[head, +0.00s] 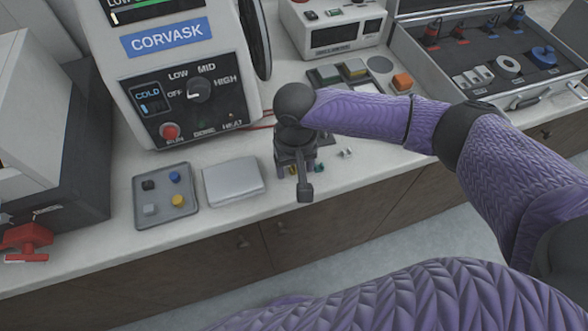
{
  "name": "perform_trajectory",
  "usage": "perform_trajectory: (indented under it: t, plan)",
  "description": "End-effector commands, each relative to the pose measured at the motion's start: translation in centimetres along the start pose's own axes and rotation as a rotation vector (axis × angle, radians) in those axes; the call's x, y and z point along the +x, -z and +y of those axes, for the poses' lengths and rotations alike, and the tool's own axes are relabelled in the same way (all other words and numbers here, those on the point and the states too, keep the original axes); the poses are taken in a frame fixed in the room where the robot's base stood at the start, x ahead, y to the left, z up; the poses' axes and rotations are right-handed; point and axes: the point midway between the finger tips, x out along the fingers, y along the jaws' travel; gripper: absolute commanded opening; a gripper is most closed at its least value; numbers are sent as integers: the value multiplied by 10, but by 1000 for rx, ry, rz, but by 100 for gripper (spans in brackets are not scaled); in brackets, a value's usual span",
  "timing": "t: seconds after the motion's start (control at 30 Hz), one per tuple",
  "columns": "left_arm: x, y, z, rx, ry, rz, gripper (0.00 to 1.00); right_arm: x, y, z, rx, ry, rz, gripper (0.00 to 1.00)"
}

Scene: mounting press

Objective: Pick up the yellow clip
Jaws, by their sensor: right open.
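My right gripper (297,176) points down at the front edge of the white counter, below the press. It is open. A small yellow bit (292,169) shows between its fingers and may be the yellow clip; the gripper hides most of it. I cannot tell whether the fingers touch it. A small green piece (319,168) and a small pale piece (346,153) lie just right of the gripper. My left gripper is out of view.
The CORVASK press (190,90) stands behind. Left of the gripper are a silver flat box (233,182) and a grey tray (139,205) with several small coloured parts. An open case (488,65) lies at right. A red clamp-like object (27,241) is far left.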

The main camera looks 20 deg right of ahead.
Motion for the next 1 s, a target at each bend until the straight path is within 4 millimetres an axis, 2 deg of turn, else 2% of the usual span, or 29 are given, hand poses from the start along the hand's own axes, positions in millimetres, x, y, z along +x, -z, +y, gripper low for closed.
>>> perform_trajectory:
  t: [0.1,0.4,0.43,0.87,0.93,1.0]
  plan:
    - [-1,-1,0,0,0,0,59,-1,0,0,0,1,1,67]
    - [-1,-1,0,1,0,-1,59,-2,0,0,-1,1,1,3]
    - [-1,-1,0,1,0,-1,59,-2,0,0,-1,1,1,0]
    - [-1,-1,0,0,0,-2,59,-2,0,0,-1,1,1,0]
    - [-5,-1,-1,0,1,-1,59,-9,0,0,-1,2,2,0]
    - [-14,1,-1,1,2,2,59,-26,0,-1,-1,4,4,0]
